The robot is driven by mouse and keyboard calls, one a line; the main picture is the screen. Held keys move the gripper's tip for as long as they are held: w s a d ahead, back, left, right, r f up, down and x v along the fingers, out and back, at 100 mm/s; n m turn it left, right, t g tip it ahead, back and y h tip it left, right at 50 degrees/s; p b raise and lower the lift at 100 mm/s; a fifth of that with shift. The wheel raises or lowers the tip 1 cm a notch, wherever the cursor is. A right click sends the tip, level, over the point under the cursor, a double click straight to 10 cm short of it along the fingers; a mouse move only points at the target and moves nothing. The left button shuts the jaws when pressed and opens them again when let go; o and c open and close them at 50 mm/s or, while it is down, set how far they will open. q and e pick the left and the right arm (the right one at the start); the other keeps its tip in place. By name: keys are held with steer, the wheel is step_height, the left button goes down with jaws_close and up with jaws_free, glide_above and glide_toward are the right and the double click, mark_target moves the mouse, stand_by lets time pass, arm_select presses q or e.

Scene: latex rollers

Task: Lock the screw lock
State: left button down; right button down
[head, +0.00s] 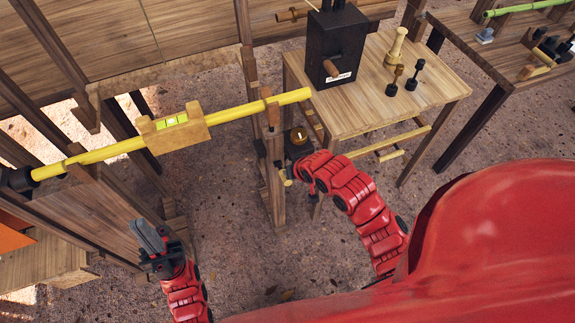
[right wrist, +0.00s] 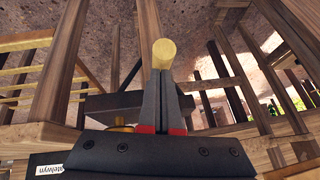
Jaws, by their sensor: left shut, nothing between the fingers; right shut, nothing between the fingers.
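No part is clearly marked as the screw lock. A wooden peg (head: 271,112) stands at the post where the yellow roller (head: 240,109) passes through. A short pale yellow rod end (head: 286,178) shows low beside that post; a round yellow end (right wrist: 163,53) shows just past my right fingertips in the right wrist view. I cannot tell whether they touch it. My right gripper (right wrist: 160,75) is shut and empty; in the head view its fingers are mostly hidden by my wrist near the post. My left gripper (head: 150,236) is shut and empty, below the roller and apart from it.
A spirit level (head: 172,122) in a wooden block sits on the roller. A wooden table (head: 375,105) at the right bears a black box (head: 336,40) with a wooden handle, and several small pegs. Wooden posts and rails stand close around my right gripper. The floor between my arms is clear.

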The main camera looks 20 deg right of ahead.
step_height(320, 180, down, 7)
steer(key=s+t+b, duration=0.2)
steer(key=t+b, duration=0.6)
steer(key=b, duration=0.3)
steer(key=shift+n+y, duration=0.3)
steer(key=shift+n, duration=0.1)
steer(key=shift+s, duration=0.1)
